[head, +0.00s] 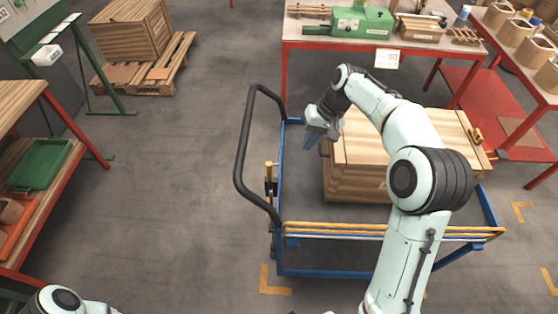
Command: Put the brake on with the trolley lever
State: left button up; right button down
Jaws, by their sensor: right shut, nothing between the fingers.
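The trolley (330,272) has a blue frame, a grey deck and a black push handle (242,150) on its left end. A small upright part with a dark piece, which looks like the trolley lever (270,184), sits on the left end below the handle. My right gripper (309,143) is shut and empty. It hangs above the deck, between the handle and the crate, up and to the right of the lever and apart from it. A bit of my left arm shows at the bottom left; its gripper is out of view.
A wooden crate (355,165) fills much of the trolley deck. A red-framed bench (310,32) with a green machine (360,22) stands behind. A pallet (150,78) with a box stands at the back left. A shelf table (20,100) is at the left. Floor left of the trolley is clear.

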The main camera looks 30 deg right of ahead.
pick_arm(q)
jog(key=shift+f, duration=0.25)
pick_arm(e)
jog(key=w+a+f, duration=0.2)
jog(key=a+f, duration=0.5)
jog(key=f, duration=0.2)
jog(key=shift+w+a+f, duration=0.15)
jog(key=shift+w+f, duration=0.05)
jog(key=shift+w, duration=0.2)
jog(key=h+p, duration=0.1)
jog(key=p, duration=0.3)
send_over(270, 177)
jog(key=w+a, duration=0.1)
jog(key=w, duration=0.1)
pick_arm(q)
jog(key=w+r, duration=0.2)
jog(key=r, duration=0.1)
jog(key=w+r, duration=0.1)
jog(key=r, duration=0.1)
pick_arm(e)
jog(key=shift+w+a+r+g, duration=0.15)
jog(key=shift+w+g, duration=0.1)
jog(key=shift+g, duration=0.15)
